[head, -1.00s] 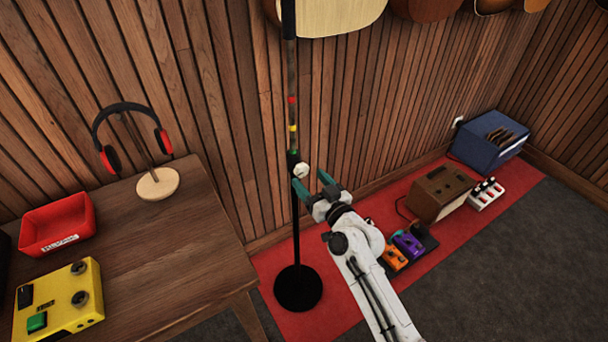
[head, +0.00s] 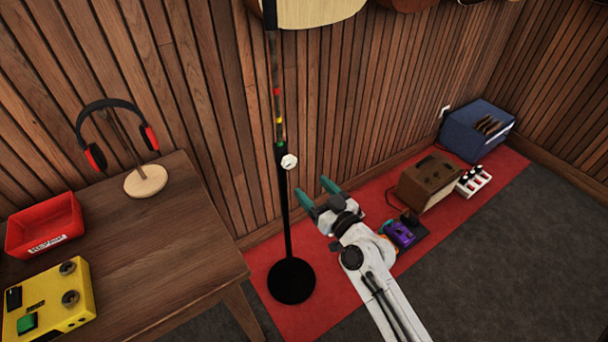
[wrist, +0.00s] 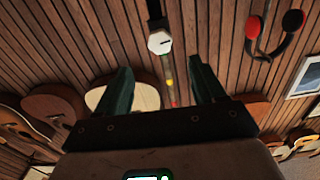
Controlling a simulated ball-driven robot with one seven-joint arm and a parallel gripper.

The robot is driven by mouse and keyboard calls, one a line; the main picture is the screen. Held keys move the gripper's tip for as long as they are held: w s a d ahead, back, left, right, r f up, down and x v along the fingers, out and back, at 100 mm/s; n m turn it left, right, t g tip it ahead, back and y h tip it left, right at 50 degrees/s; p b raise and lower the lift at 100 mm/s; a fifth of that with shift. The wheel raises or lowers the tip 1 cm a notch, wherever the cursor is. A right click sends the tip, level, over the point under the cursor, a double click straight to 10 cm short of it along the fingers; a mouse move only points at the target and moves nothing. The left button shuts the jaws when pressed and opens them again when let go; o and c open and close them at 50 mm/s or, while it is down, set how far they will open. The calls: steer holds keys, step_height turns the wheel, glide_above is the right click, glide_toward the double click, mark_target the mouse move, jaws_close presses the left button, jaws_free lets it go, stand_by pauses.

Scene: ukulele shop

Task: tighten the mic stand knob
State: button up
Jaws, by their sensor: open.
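The mic stand (head: 286,215) stands upright on a round black base on the red mat. Its white faceted knob (head: 289,161) sits partway up the pole, just below red, yellow and green bands. My gripper (head: 317,190) is open and empty, to the right of the pole and below the knob in the head view, apart from it. In the wrist view the knob (wrist: 160,42) shows beyond the gap between the open fingers (wrist: 160,82), with a dark mark on its face. Nothing is between the fingers.
A wooden table (head: 190,235) at left holds headphones on a stand (head: 146,180), a red bin (head: 44,225) and a yellow box (head: 50,300).

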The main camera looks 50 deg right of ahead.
mark_target(291, 165)
steer(key=p+x, duration=0.2)
steer(key=x, duration=0.8)
steer(key=shift+w+d+f, duration=0.1)
steer(key=shift+w, duration=0.15)
steer(key=c, duration=1)
steer(key=shift+c, duration=0.2)
